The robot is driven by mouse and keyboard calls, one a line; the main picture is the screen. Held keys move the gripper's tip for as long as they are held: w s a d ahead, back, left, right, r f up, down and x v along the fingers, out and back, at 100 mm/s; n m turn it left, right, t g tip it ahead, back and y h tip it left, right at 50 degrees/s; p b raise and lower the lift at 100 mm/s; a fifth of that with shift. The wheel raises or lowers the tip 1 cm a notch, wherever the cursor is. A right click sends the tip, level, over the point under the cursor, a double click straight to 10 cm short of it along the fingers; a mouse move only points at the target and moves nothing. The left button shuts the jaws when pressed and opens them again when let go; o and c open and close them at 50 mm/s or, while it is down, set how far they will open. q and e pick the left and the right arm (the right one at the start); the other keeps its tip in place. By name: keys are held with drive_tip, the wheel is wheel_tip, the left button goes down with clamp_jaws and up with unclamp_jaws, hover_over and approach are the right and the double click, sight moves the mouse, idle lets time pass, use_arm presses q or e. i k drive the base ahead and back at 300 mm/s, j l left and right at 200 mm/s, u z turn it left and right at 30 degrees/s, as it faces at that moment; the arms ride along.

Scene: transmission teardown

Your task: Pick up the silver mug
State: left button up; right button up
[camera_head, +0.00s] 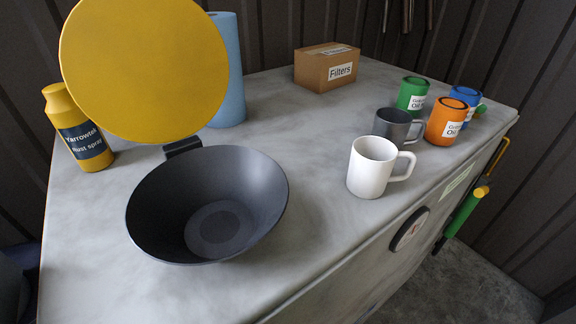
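A dark grey, metallic-looking mug (391,125) stands upright on the grey bench, towards the right. It is the closest match to the silver mug. Its handle points right, towards an orange can (446,122). A white mug (369,170) stands in front of it and hides a little of its lower left part. The white mug's handle also points right. Neither of my grippers is in view.
A large dark bowl (165,210) with a raised yellow disc (145,65) fills the bench's left part. Green (411,94) and blue (466,97) cans stand behind the mugs. A Filters box (316,72), blue roll (229,75) and yellow bottle (75,130) stand farther back. Bench space left of the mugs is clear.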

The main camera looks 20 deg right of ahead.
sight(394, 124)
drive_tip(key=k+l+z, duration=0.15)
drive_tip(key=z, duration=0.3)
drive_tip(key=l+z, duration=0.25)
drive_tip(key=z, duration=0.2)
drive_tip(key=k, duration=0.05)
